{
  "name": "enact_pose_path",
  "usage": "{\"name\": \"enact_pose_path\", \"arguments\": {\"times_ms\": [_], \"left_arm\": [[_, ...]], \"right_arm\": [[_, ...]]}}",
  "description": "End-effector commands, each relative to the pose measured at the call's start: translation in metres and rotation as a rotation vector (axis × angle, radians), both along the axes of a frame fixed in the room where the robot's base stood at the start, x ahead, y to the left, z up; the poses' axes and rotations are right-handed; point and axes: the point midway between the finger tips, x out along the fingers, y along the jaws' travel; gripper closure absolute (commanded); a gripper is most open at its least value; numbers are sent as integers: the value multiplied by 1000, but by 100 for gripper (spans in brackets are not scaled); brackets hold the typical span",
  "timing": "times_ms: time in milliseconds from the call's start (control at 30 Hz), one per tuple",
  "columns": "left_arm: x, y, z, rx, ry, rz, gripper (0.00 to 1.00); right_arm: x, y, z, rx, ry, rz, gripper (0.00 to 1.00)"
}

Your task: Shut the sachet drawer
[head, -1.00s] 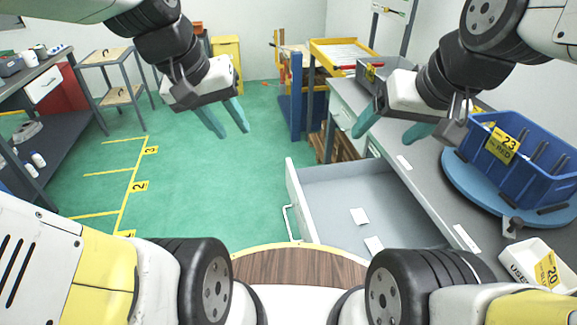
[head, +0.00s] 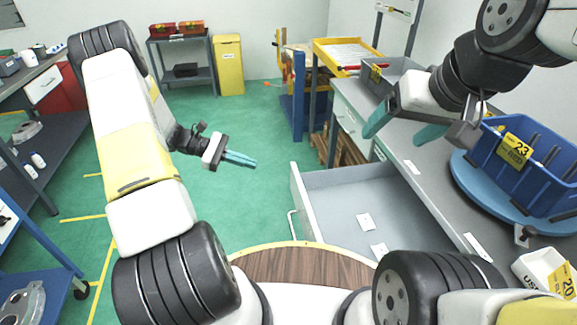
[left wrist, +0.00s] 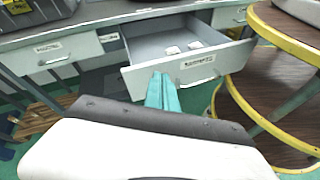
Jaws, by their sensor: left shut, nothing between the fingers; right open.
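The sachet drawer (head: 340,200) stands pulled out from the grey workbench, with white sachets (head: 366,221) lying on its floor. In the left wrist view its labelled front (left wrist: 185,72) and bar handle (left wrist: 200,82) face me. My left gripper (head: 254,163) is shut and empty, to the left of the drawer front in the head view. Its teal fingers (left wrist: 162,92) overlap the drawer front in the left wrist view; I cannot tell whether they touch it. My right gripper (head: 402,132) is open and empty above the bench, beyond the drawer.
A blue bin (head: 530,165) on a blue turntable (head: 470,185) and a white box (head: 540,272) stand on the bench (head: 430,185) at right. A round wooden top (head: 300,264) with a yellow rim lies close before the drawer. Green floor left of the drawer is clear.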

Motion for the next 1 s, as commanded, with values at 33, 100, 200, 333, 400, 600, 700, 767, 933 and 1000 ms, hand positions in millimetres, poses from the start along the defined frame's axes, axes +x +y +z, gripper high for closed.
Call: {"name": "enact_pose_path", "arguments": {"times_ms": [33,100,200,333,400,600,700,767,933,1000], "left_arm": [[2,7,-26,-61,47,52,100],[5,14,-53,-141,98,121,100],[6,22,-89,-243,157,211,100],[4,30,-123,-341,206,297,100],[4,33,-134,-372,220,328,100],[5,28,-143,-404,235,353,100],[9,15,-143,-403,235,352,100],[12,5,-143,-403,237,350,100],[23,-31,-142,-402,236,349,100],[27,-45,-143,-401,237,349,100]], "right_arm": [[0,0,0,0,0,0,21],[0,0,0,0,0,0,21],[0,0,0,0,0,0,21],[0,0,0,0,0,0,21],[0,0,0,0,0,0,21],[0,0,0,0,0,0,21],[0,0,0,0,0,0,21],[0,0,0,0,0,0,21],[0,0,0,0,0,0,21],[0,0,0,0,0,0,21]]}}
